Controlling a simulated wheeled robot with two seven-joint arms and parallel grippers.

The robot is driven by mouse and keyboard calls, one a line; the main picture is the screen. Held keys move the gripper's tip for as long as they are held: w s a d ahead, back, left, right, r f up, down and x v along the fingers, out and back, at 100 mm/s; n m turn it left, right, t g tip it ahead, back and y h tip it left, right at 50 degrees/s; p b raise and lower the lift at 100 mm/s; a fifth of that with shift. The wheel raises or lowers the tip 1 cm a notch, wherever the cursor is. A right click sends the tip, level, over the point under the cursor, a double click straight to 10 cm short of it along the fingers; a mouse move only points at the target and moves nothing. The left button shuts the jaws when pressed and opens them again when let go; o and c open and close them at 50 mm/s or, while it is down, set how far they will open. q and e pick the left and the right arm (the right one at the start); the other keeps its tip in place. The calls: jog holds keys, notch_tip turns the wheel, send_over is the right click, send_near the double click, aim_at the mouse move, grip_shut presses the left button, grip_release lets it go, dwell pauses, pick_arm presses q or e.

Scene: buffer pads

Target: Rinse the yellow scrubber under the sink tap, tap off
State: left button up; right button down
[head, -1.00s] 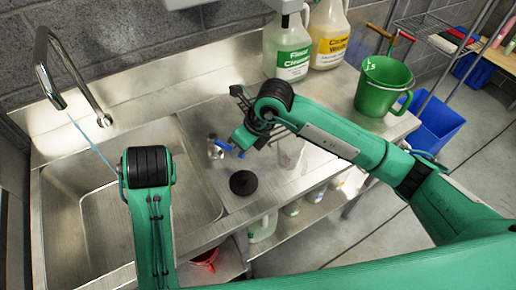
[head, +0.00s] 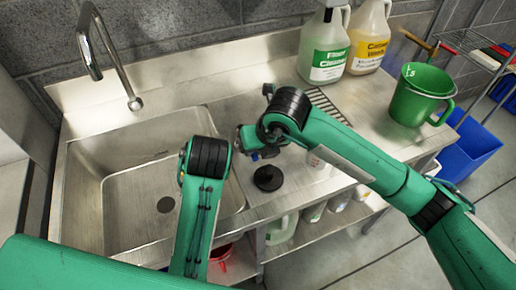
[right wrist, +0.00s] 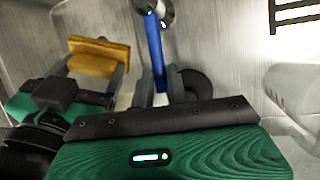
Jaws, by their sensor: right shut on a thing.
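The yellow scrubber (right wrist: 100,55) shows in the right wrist view, held between the fingers of my left gripper (right wrist: 92,70). In the head view my left arm hides that gripper and the scrubber. My right gripper (head: 250,142) is by the right side of the sink. In the right wrist view its fingers (right wrist: 162,95) are shut on the lower end of the blue tap lever (right wrist: 154,42), which joins a round metal fitting (right wrist: 163,12). The tap spout (head: 92,50) arches over the sink basin (head: 115,205). No water stream shows under it.
A black round object (head: 268,178) sits on the counter close to my right gripper. Cleaner jugs (head: 325,50) stand at the back, and a green bucket (head: 412,105) at the right. A dark rack (head: 325,104) lies behind my right arm.

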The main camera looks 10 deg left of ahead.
jog(key=c, duration=1.4)
grip_release()
jog(key=b+v, duration=0.1)
jog(key=v, duration=1.1)
jog(key=shift+a, duration=0.1)
jog(key=shift+r, duration=0.15)
